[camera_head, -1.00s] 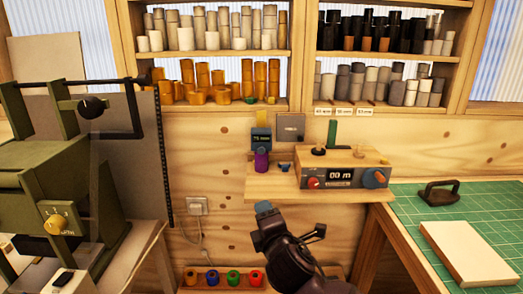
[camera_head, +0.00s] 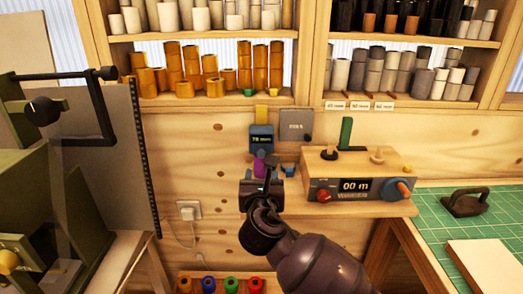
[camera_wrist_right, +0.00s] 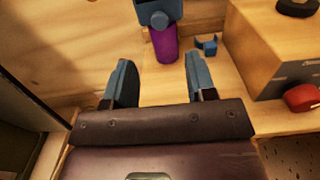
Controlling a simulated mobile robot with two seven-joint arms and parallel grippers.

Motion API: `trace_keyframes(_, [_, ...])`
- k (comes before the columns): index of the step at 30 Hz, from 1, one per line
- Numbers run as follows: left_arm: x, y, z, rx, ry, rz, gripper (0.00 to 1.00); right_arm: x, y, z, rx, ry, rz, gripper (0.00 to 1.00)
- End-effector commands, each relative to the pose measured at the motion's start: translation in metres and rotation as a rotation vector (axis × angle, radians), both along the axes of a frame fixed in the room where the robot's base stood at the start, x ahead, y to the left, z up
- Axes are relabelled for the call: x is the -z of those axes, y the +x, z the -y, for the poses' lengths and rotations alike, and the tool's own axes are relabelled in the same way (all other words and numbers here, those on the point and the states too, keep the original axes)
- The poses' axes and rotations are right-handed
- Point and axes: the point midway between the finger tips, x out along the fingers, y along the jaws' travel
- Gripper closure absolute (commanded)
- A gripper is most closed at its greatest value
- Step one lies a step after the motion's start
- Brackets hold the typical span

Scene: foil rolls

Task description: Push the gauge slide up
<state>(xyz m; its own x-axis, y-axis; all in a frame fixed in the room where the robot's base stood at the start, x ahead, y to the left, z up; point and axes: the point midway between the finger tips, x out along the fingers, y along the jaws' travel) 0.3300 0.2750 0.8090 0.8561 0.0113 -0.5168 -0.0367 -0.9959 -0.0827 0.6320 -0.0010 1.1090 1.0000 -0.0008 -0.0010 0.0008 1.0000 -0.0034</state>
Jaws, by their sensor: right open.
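The gauge (camera_head: 261,139) is a dark blue-grey box with a small lit display, mounted on the wooden wall with a yellow piece (camera_head: 261,114) above it. Its lower part with a round knob shows at the top of the right wrist view (camera_wrist_right: 158,14). A purple roll (camera_wrist_right: 164,44) stands directly below it on the shelf, mostly hidden by my gripper in the head view. My right gripper (camera_wrist_right: 159,62) is open and empty, its two fingers apart, in front of and below the gauge. I cannot tell any contact. My left gripper is out of view.
A wooden meter box (camera_head: 358,172) with red and blue knobs stands on the shelf (camera_head: 385,208) to the right. A small blue piece (camera_wrist_right: 206,44) lies right of the purple roll. A green press (camera_head: 30,190) is at left. A green mat (camera_head: 450,222) covers the right table.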

Motion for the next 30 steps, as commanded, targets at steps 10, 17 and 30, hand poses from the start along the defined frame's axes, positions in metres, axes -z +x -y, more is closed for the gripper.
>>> trace_keyframes(10, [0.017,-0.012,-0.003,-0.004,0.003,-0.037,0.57,0.0,0.052,0.0,0.001,0.001,0.0,0.49])
trace_keyframes(17, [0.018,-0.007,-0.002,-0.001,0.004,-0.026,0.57,0.0,0.085,0.0,0.0,0.002,0.0,0.49])
trace_keyframes(30, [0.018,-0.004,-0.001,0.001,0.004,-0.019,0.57,0.0,0.104,0.0,-0.001,0.004,0.0,0.49])
